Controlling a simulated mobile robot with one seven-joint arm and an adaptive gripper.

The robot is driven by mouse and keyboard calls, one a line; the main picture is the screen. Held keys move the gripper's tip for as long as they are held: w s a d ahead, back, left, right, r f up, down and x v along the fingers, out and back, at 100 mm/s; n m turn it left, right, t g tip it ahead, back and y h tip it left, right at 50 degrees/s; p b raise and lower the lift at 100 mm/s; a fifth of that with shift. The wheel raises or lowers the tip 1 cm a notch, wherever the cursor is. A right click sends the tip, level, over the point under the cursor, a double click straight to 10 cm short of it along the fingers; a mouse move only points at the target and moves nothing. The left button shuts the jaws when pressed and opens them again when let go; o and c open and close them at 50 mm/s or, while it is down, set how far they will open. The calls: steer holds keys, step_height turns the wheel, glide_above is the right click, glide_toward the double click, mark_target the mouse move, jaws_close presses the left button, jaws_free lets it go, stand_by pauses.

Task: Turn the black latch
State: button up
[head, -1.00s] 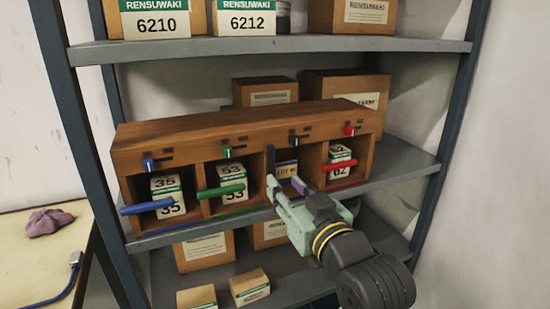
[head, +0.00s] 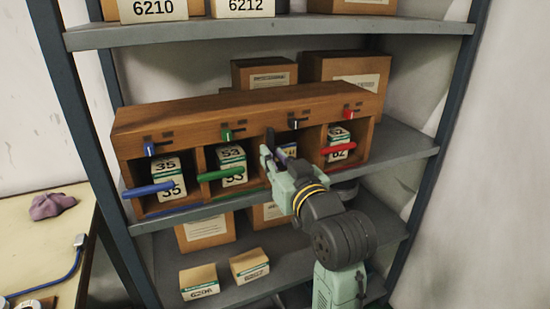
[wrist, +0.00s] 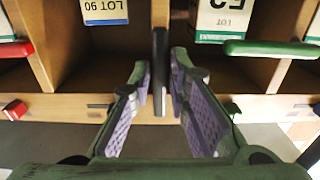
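The black latch (head: 271,139) is a dark bar at the front of the wooden cabinet (head: 230,116), by the third compartment from the left. It stands upright, unlike the level coloured bars. In the wrist view the latch (wrist: 160,70) runs vertically between my fingertips. My gripper (head: 274,157) is open, with one purple-padded finger on each side of the bar; the gripper (wrist: 162,82) shows close gaps there, and I cannot tell whether either finger touches. The gripper hides part of the third compartment, which holds a box labelled LOT 90 (wrist: 105,10).
Level blue (head: 148,189), green (head: 219,174) and red (head: 338,148) bars cross the other compartments. Coloured knobs, including a black knob (head: 294,124), sit above the openings. An upper shelf (head: 270,40) lies above the cabinet. Small boxes (head: 249,265) stand on the lower shelf.

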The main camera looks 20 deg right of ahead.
jaws_close()
